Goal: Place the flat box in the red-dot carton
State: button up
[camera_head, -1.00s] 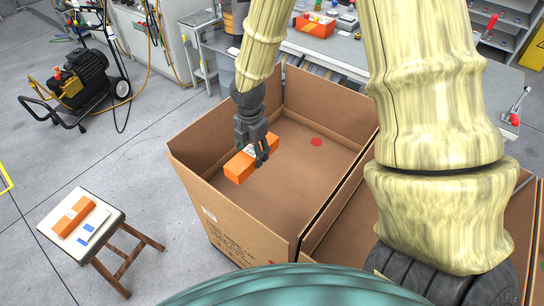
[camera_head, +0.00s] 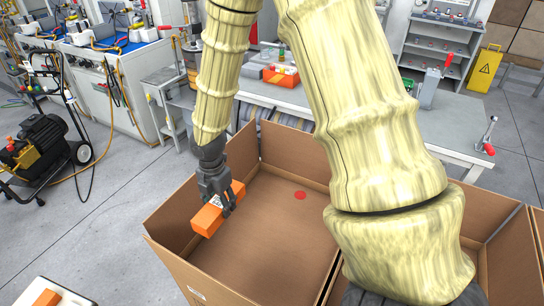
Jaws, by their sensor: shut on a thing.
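A flat orange box (camera_head: 207,221) with a white label is held in my gripper (camera_head: 228,211), which is shut on it. The box is over the inside of a large open brown carton (camera_head: 262,226), near its left wall. I cannot tell whether the box touches the carton's floor. A red dot (camera_head: 300,195) shows inside this carton, to the right of my gripper. My arm comes down from the top of the picture, and its thick links hide part of the right side.
A second open carton (camera_head: 497,262) adjoins on the right, partly hidden by my arm. A grey workbench (camera_head: 452,130) stands behind, with an orange bin (camera_head: 281,75). A stool (camera_head: 52,284) holding another orange box (camera_head: 47,298) is at the lower left. A black pump (camera_head: 38,143) stands at left.

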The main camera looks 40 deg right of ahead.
jog(key=shift+s+f, duration=0.2)
jog(key=shift+w+f+b, duration=0.15)
jog(key=shift+f+b, duration=0.65)
jog(key=shift+b, duration=0.15)
jog(key=shift+f+b, duration=10.45)
jog(key=shift+f, duration=4.15)
jog(key=shift+f, duration=0.1)
jog(key=o, duration=1.2)
jog(key=shift+o, duration=0.2)
notch_tip(320, 180, up, 12)
jog(key=p, duration=0.2)
